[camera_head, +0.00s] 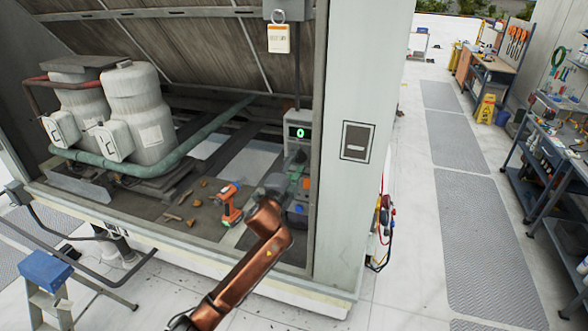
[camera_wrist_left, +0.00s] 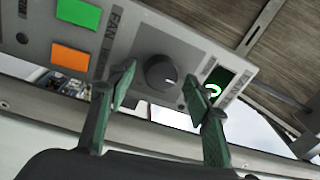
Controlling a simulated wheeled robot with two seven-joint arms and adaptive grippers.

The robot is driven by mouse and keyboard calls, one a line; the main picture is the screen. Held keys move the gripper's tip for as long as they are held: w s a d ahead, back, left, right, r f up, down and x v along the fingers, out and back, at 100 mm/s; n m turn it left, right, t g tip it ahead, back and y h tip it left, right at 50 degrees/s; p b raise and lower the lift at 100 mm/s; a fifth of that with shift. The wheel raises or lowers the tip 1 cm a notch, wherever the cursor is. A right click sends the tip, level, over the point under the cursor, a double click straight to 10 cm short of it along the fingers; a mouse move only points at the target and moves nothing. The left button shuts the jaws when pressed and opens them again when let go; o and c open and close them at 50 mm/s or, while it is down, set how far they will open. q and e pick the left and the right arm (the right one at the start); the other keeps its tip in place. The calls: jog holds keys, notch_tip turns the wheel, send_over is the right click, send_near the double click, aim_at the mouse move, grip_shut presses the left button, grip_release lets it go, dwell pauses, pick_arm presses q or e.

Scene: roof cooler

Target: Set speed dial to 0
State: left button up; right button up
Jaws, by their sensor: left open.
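The speed dial (camera_wrist_left: 161,73) is a dark round knob with a small white mark, on a grey control panel (camera_wrist_left: 190,48). My left gripper (camera_wrist_left: 158,95) is open, with one green finger on each side of the dial in the left wrist view; I cannot tell whether they touch it. A green-lit display (camera_wrist_left: 214,88) sits beside the dial, partly behind a finger. In the head view the display (camera_head: 300,132) shows a green 0. There my left gripper (camera_head: 296,166) is at the panel and hides the dial. My right gripper is not in view.
Green (camera_wrist_left: 78,13) and orange (camera_wrist_left: 72,57) buttons are on the panel. An orange drill (camera_head: 230,203) and small loose pieces lie on the cooler floor, left of my arm. The cabinet's pale post (camera_head: 345,220) stands close on the right. A stepladder (camera_head: 48,285) is at lower left.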

pick_arm(q)
jog(key=v, duration=1.2)
jog(key=shift+w+f, duration=0.1)
